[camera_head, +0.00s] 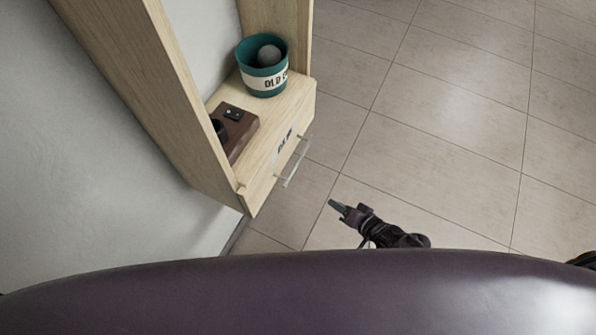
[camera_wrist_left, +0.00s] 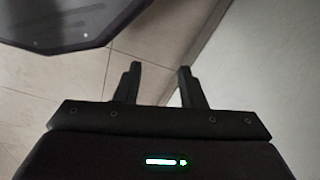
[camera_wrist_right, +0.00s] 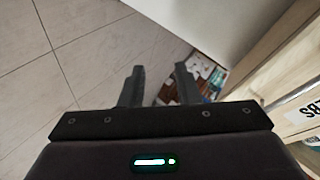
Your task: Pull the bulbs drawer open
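The drawer (camera_head: 262,168) is the pale wood front at the bottom of a wall cabinet in the head view. It looks shut and carries a white label (camera_head: 286,142) and a metal bar handle (camera_head: 295,163). In the right wrist view part of a label (camera_wrist_right: 300,115) with the letters "BS" shows at the right edge. My right gripper (camera_head: 334,205) is open and empty, apart from the handle, to its lower right in the head view. Its open fingers also show in the right wrist view (camera_wrist_right: 158,85). My left gripper (camera_wrist_left: 158,85) is open and empty over the floor, away from the cabinet.
A teal bucket (camera_head: 250,82) with a grey ball in it and a brown box (camera_head: 240,122) with a switch stand on the cabinet above the drawer. Colourful items (camera_wrist_right: 200,75) lie low by the wall. The tiled floor (camera_head: 430,130) is clear.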

